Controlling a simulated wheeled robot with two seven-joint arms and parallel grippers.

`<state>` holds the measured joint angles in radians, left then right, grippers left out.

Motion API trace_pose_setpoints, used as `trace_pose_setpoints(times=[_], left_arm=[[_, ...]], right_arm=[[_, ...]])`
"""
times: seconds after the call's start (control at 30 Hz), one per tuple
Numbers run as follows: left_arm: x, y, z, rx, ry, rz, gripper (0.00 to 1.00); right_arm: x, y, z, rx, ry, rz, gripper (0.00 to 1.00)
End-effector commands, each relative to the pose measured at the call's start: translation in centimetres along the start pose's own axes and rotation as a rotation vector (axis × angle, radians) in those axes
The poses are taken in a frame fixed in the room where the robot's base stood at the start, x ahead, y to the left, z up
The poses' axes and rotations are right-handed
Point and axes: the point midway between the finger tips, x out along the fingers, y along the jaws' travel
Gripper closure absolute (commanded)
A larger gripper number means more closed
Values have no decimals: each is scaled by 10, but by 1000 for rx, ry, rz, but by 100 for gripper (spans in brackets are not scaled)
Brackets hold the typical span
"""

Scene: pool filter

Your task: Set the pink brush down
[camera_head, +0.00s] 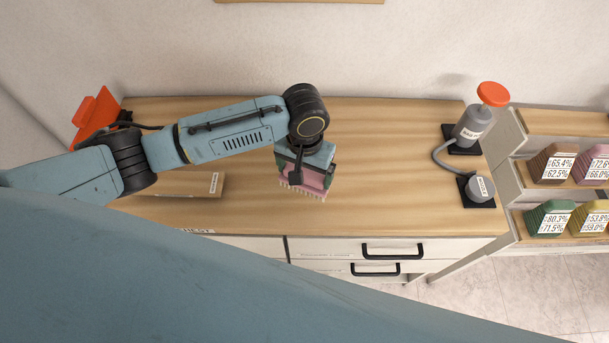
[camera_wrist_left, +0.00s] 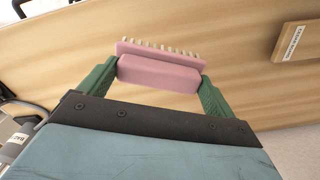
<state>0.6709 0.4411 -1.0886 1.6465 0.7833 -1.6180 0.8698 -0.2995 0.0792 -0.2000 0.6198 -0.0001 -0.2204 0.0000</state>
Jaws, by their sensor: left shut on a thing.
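The pink brush (camera_head: 303,185) has a row of pale bristles. My left gripper (camera_head: 302,172) is shut on it near the middle of the wooden table (camera_head: 380,190). In the left wrist view the brush (camera_wrist_left: 160,72) sits between the two green fingers of my left gripper (camera_wrist_left: 158,82), with its bristles pointing away from the wrist. Whether the brush touches the tabletop cannot be told. My right gripper is in neither view.
A labelled wooden block (camera_head: 190,186) lies left of the brush. Shelves with coloured boxes (camera_head: 550,218) are further right. The tabletop between is clear.

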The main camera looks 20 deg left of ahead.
Motion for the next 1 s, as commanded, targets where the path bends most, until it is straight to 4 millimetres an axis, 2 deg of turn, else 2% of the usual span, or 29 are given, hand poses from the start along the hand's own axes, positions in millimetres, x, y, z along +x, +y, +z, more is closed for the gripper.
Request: trace_pose_setpoints(times=[0.17,0.37,0.73,0.77,0.8,1.0], left_arm=[[14,1,0,0,-1,1,28],[41,0,0,1,-1,0,28],[45,1,0,1,1,1,28],[45,0,0,1,1,1,6],[45,0,0,1,1,1,1],[44,0,0,1,1,1,0]], right_arm=[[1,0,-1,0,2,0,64],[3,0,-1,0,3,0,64],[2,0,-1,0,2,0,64],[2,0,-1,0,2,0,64],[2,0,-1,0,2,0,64],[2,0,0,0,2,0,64]])
